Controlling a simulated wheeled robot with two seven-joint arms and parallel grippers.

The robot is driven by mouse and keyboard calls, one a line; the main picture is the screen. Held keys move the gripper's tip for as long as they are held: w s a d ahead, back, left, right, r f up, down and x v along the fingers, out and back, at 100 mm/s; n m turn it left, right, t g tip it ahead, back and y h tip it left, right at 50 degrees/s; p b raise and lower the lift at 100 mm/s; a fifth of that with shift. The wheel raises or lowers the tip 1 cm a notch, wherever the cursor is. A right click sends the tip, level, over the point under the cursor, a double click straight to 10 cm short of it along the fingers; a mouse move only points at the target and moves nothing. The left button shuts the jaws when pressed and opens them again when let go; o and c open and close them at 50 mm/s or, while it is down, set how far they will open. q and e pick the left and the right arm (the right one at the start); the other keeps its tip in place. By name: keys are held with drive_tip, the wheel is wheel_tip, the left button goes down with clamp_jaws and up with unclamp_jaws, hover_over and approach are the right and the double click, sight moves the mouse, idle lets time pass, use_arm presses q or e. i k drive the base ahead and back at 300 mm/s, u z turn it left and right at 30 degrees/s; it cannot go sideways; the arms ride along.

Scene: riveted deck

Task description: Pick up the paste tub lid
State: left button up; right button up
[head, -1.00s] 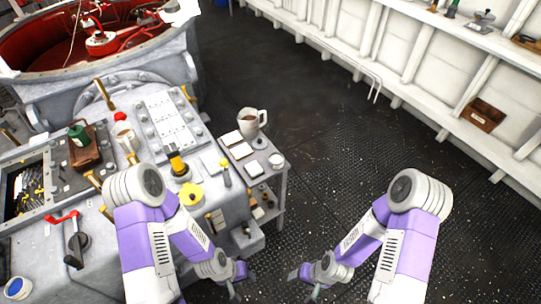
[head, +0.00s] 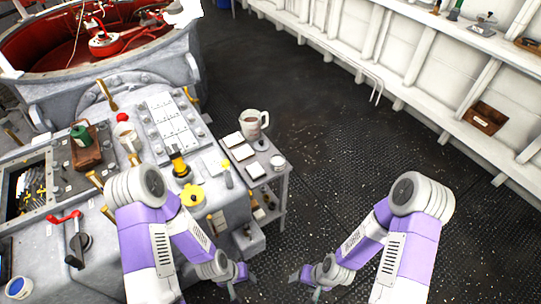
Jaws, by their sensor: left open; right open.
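I cannot tell for certain which thing is the paste tub lid. A small white round tub (head: 277,161) stands at the right edge of the small side table; its top looks pale, and whether a lid is on it is too small to tell. A white tub with blue contents (head: 18,288) stands open at the lower left. A yellow round piece (head: 193,195) lies on the grey machine top. My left gripper (head: 240,283) is open and empty, low in front of the side table. My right gripper (head: 304,283) is open and empty to its right.
A white wall shelf (head: 420,125) runs along the right. The dark floor between is clear.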

sight(260, 145)
drive_tip(key=z, duration=0.95)
drive_tip(key=i, duration=5.35)
drive_tip(key=u, duration=4.6)
drive_tip(key=i, duration=1.25)
drive_tip(key=u, duration=0.05)
